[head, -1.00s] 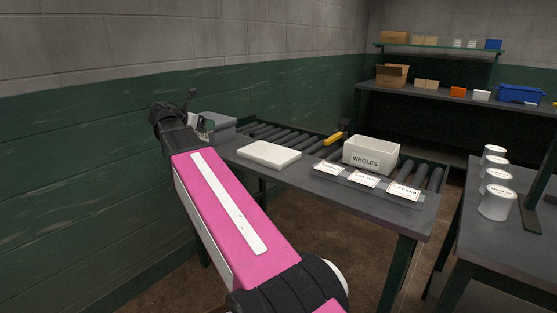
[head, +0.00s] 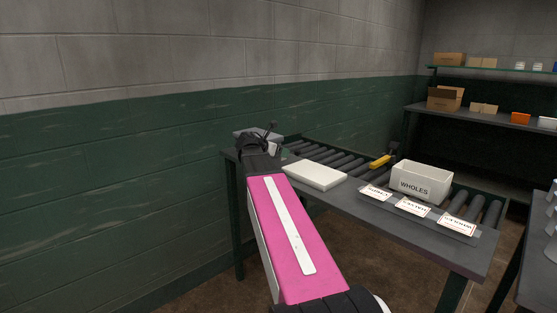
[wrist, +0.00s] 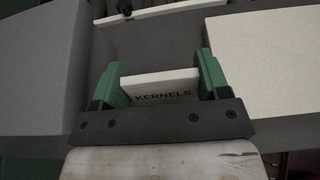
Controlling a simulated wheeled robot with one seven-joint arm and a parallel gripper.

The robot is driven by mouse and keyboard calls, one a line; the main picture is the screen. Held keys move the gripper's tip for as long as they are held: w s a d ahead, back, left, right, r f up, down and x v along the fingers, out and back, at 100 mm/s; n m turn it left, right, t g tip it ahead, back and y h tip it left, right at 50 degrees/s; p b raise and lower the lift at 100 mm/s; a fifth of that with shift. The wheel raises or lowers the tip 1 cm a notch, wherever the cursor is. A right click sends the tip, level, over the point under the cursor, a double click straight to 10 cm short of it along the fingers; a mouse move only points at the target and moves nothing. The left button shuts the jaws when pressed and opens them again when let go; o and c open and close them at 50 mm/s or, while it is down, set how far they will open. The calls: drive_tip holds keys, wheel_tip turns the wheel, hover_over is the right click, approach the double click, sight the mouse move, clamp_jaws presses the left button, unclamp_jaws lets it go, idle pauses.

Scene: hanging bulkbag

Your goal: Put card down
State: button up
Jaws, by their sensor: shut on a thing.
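In the wrist view my gripper (wrist: 160,82) is shut on a white card (wrist: 160,85) with the word KERNELS on it. The card sits between the two green fingers. It is over or at the dark grey table top, between a grey box on the left and a white slab on the right; I cannot tell whether it touches the table. In the head view my arm hides the card and most of my gripper, at the table's left end. Several printed cards (head: 413,206) lie in a row along the table's front edge.
The white slab (head: 314,176) lies right of my gripper; the grey box (wrist: 38,70) is on its left. A white bin marked WHOLES (head: 421,184) and a yellow-handled tool (head: 380,162) stand farther right by the rollers (head: 332,156). A green-and-grey wall is close on the left.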

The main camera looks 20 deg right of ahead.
sight(279, 159)
drive_tip(key=shift+f, duration=1.7)
drive_tip(key=shift+f, duration=0.15)
drive_tip(key=o, duration=1)
drive_tip(key=shift+a+r, duration=0.15)
drive_tip(key=shift+r, duration=0.1)
drive_tip(key=v, duration=1.1)
drive_tip(key=shift+s+a, duration=0.15)
drive_tip(key=shift+a, duration=0.15)
